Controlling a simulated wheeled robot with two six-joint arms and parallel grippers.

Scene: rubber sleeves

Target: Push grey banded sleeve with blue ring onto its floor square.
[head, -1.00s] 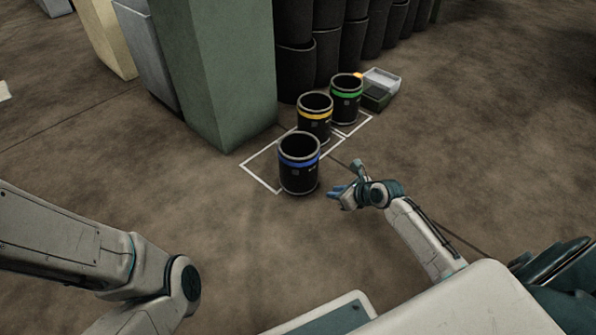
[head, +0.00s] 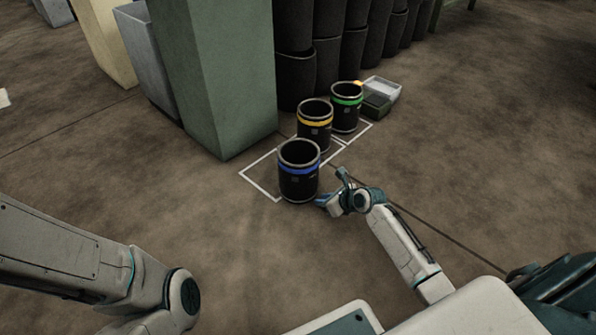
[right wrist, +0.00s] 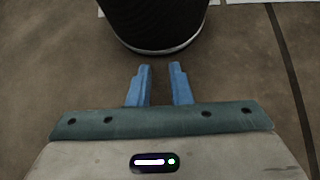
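The dark sleeve with the blue ring (head: 298,183) stands upright in the head view. It overlaps the right front part of a white-outlined floor square (head: 259,187), hiding some of the outline. My right gripper (head: 324,203) is low, close to the right front of the sleeve's base. In the right wrist view its two blue fingers (right wrist: 161,72) are a little apart with nothing between them. The sleeve's lower rim (right wrist: 160,50) is just beyond the fingertips, with a small gap in the picture. My left arm shows at the left; its gripper is out of view.
A yellow-ringed sleeve (head: 314,132) and a green-ringed sleeve (head: 347,112) stand behind, with white floor lines around them. A green pillar (head: 210,80) rises behind left. Several dark cylinders (head: 295,75) and a pale bin (head: 383,88) are at the back. The front floor is clear.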

